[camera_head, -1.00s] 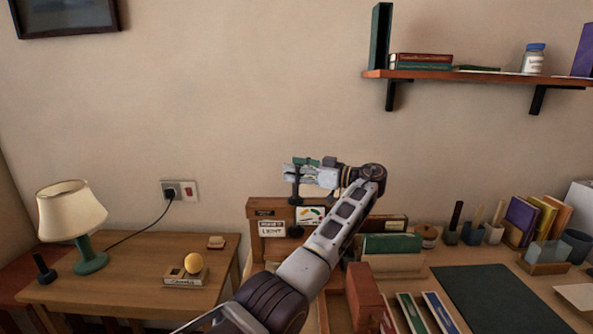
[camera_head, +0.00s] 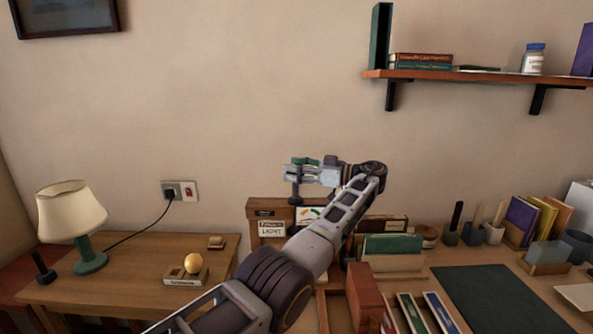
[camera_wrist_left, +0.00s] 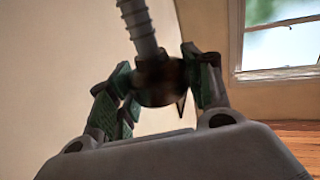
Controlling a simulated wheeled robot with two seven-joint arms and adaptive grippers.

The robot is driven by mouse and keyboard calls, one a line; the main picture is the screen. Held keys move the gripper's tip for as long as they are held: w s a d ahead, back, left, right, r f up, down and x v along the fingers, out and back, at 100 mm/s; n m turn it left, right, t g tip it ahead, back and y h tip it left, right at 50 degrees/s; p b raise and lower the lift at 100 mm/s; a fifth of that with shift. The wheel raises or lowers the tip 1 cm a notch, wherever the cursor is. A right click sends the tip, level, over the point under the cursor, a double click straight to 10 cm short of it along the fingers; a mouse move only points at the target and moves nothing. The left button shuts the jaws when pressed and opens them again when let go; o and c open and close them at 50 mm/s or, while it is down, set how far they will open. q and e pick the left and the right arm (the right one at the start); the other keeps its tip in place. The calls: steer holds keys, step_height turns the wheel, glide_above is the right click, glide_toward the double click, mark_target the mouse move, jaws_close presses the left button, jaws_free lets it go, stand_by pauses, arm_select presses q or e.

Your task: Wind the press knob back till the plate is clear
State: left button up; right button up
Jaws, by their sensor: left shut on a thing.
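My left gripper (camera_head: 296,172) is in the middle of the head view, above the wooden rack with signs. In the left wrist view its green-padded fingers (camera_wrist_left: 160,92) are shut around a dark round knob (camera_wrist_left: 158,84). A grey threaded screw (camera_wrist_left: 138,28) runs from the knob to the top of that view. In the head view a dark upright stem (camera_head: 296,191) shows just below the fingers. My forearm hides much of what lies below, and I cannot make out the press plate. My right gripper is not in view.
The wooden rack (camera_head: 267,205) carries small signs. Upright books (camera_head: 392,244) and a red-brown block (camera_head: 365,291) stand close to my forearm. A lamp (camera_head: 72,217) and a yellow ball (camera_head: 193,263) stand on the left table. The wall above is clear up to the shelf (camera_head: 470,75).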

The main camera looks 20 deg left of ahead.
arm_select(q)
steer(key=shift+a+f+g, duration=0.1)
steer(key=shift+f+g, duration=0.3)
steer(key=shift+f, duration=0.05)
stand_by(0.3)
steer(key=o, duration=0.9)
steer(key=shift+a, duration=0.1)
steer(key=shift+o, duration=0.3)
steer(key=shift+r, duration=0.25)
